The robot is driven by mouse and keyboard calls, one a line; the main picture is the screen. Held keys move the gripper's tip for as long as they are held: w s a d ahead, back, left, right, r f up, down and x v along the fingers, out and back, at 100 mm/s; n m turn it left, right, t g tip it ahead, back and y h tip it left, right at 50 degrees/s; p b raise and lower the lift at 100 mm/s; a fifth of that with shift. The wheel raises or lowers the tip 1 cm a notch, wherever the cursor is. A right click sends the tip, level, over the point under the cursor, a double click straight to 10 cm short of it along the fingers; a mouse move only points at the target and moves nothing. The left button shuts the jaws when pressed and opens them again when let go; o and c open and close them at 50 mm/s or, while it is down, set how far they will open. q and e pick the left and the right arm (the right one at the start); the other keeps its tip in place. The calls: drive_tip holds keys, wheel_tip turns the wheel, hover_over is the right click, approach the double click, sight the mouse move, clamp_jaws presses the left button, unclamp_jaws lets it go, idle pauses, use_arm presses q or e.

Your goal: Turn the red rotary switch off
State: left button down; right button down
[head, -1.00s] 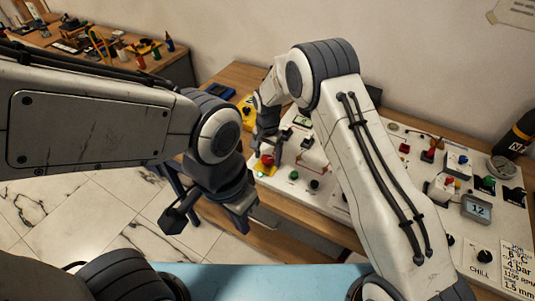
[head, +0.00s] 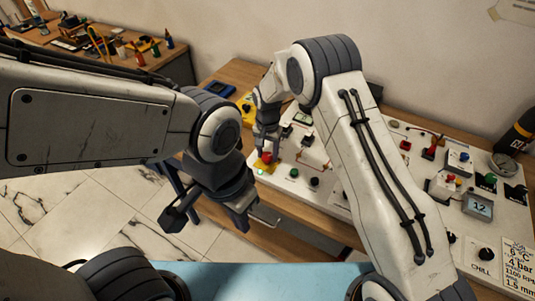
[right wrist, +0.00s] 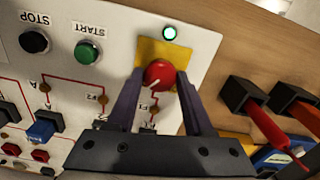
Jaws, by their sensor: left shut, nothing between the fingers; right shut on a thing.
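The red rotary switch (head: 265,158) sits on a yellow plate at the near left of the white panel. In the right wrist view the round red knob (right wrist: 158,73) shows a white pointer line toward the lower left. My right gripper (head: 267,148) is at the knob; in the right wrist view its two fingers (right wrist: 159,86) stand on either side, shut on it. A green lamp (right wrist: 169,33) beside the yellow plate is bright. My left gripper (head: 241,224) is shut and empty, over the floor in front of the bench, away from the panel.
On the panel (head: 330,197), a green START button (right wrist: 87,52) and a black STOP button (right wrist: 34,41) are near the switch. Red-handled tools in dark holders (right wrist: 263,115) stand on the wood beside the panel. My right forearm hides the panel's middle.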

drive_tip(key=n+b, duration=0.1)
drive_tip(key=n, duration=0.2)
drive_tip(key=shift+n, duration=0.3)
drive_tip(key=n+b, duration=0.1)
drive_tip(key=n, duration=0.3)
drive_tip(key=n+b, duration=0.1)
drive_tip(key=n, duration=0.3)
drive_tip(key=shift+n, duration=0.4)
drive_tip(key=shift+w+r+n, duration=0.1)
drive_tip(key=shift+n, duration=1.6)
drive_tip(key=shift+n+b, duration=0.3)
drive_tip(key=shift+c, duration=1.4)
unclamp_jaws()
